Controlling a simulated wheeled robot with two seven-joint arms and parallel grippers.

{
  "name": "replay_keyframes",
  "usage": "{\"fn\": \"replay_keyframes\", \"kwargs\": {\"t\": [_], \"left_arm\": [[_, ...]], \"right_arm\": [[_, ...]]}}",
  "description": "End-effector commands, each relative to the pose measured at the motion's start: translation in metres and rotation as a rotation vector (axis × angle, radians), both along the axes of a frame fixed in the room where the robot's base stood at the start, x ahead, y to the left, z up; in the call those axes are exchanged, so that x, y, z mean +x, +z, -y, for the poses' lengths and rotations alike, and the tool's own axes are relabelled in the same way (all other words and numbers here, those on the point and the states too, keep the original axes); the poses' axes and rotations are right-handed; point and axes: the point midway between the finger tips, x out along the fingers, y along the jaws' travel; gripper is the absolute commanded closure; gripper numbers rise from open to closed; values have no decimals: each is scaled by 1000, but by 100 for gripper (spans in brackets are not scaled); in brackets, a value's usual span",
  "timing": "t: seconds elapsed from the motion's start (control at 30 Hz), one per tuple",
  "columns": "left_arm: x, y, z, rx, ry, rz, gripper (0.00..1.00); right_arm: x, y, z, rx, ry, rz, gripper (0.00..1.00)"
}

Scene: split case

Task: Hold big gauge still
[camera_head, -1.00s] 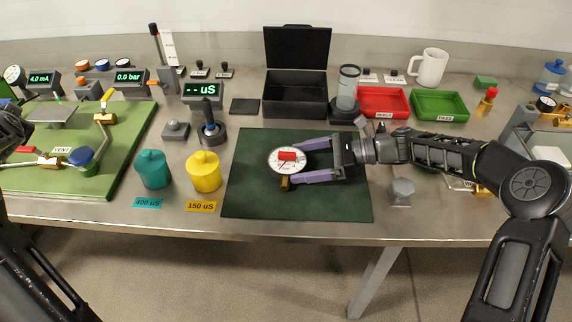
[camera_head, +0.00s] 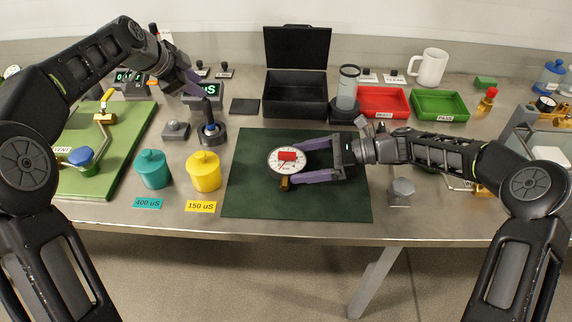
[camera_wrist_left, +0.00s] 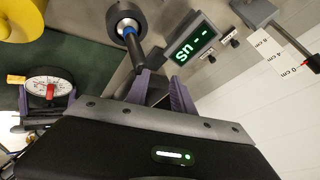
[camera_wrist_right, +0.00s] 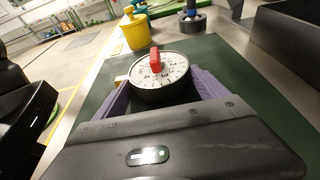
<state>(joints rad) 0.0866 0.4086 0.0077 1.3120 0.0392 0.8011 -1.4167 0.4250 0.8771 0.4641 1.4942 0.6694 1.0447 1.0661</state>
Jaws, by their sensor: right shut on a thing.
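The big gauge (camera_head: 289,160), a round white dial with a red block on its face and a brass stem, is on the dark green mat (camera_head: 335,205). My right gripper (camera_head: 300,162) is shut on the gauge, with its purple fingers along both sides. The right wrist view shows the dial (camera_wrist_right: 160,77) between these fingers. My left gripper (camera_head: 203,90) is above the bench behind the mat, close to the black handle (camera_head: 207,112) of a probe in a round holder. In the left wrist view its fingers (camera_wrist_left: 160,88) are apart, near that handle (camera_wrist_left: 133,50).
A teal pot (camera_head: 152,170) and a yellow pot (camera_head: 203,172) stand left of the mat. A uS display (camera_head: 209,90) is behind the probe. An open black case (camera_head: 295,95), a red tray (camera_head: 382,103) and a green tray (camera_head: 438,105) line the back. The mat's front is clear.

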Motion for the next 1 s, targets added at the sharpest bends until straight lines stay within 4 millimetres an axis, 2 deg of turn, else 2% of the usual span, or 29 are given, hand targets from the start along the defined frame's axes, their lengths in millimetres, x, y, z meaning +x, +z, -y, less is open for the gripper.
{"fn": "replay_keyframes", "kwargs": {"t": [0.03, 0.2, 0.3, 0.4, 0.6, 1.0], "left_arm": [[-7, -9, 25, -21, -54, -47, 71], [-44, -28, 103, -82, -247, -216, 71], [-68, -35, 137, -105, -351, -307, 71], [-89, -39, 161, -117, -434, -381, 71], [-111, -41, 180, -124, -514, -451, 71], [-113, -41, 182, -123, -519, -455, 71]], "right_arm": [[-3, -8, 1, -10, 4, -8, 69], [-3, -8, 1, -10, 4, -7, 69], [-3, -8, 1, -10, 4, -7, 69], [-3, -8, 1, -10, 4, -7, 69], [-3, -8, 1, -10, 4, -7, 69], [-3, -7, 1, -10, 3, -6, 69]]}}
